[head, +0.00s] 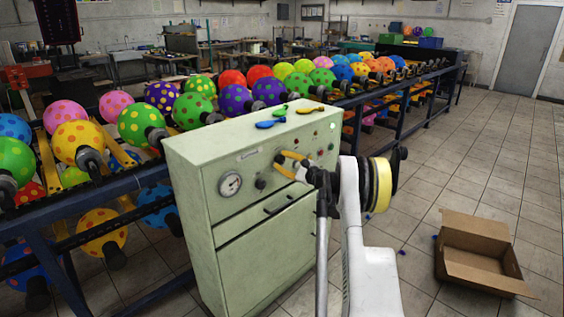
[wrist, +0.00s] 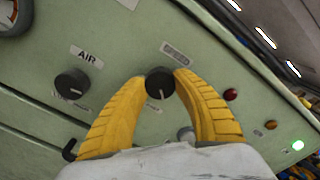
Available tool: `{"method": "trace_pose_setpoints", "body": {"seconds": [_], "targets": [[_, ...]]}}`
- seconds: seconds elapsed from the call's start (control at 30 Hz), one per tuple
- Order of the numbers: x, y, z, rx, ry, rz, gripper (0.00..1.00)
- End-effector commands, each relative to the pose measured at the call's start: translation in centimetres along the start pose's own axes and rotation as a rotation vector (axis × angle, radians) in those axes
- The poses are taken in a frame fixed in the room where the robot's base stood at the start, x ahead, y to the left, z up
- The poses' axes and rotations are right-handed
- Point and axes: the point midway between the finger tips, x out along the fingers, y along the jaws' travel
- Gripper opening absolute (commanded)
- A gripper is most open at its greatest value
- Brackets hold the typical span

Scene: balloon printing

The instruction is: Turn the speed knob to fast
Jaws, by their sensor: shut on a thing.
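The speed knob (wrist: 160,84) is black and round, with a pale pointer line, under a SPEED label (wrist: 176,51) on the green cabinet's panel. My gripper (wrist: 159,85) has its two yellow fingers shut on the knob, one on each side. In the wrist view the pointer line points down, towards the gripper. Small print beside the knob is partly hidden by the fingers and too small to read. In the head view my gripper (head: 282,164) is at the front panel of the green cabinet (head: 225,260), and the knob itself is hidden there.
A black AIR knob (wrist: 72,83) and a gauge (head: 230,184) are left of the speed knob. A red button (wrist: 231,95) and a lit green lamp (wrist: 298,145) are to its right. Flat balloons (head: 270,124) lie on the cabinet top. An open box (head: 480,250) is on the floor.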

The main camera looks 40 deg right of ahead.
Motion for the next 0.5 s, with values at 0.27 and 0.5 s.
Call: {"method": "trace_pose_setpoints", "body": {"seconds": [0.27, 0.5], "targets": [[0.1, -0.01, 0.16, 0.001, -0.003, 0.0, 0.48], [0.05, -0.02, 0.08, 0.0, -0.001, 0.0, 0.58]]}}
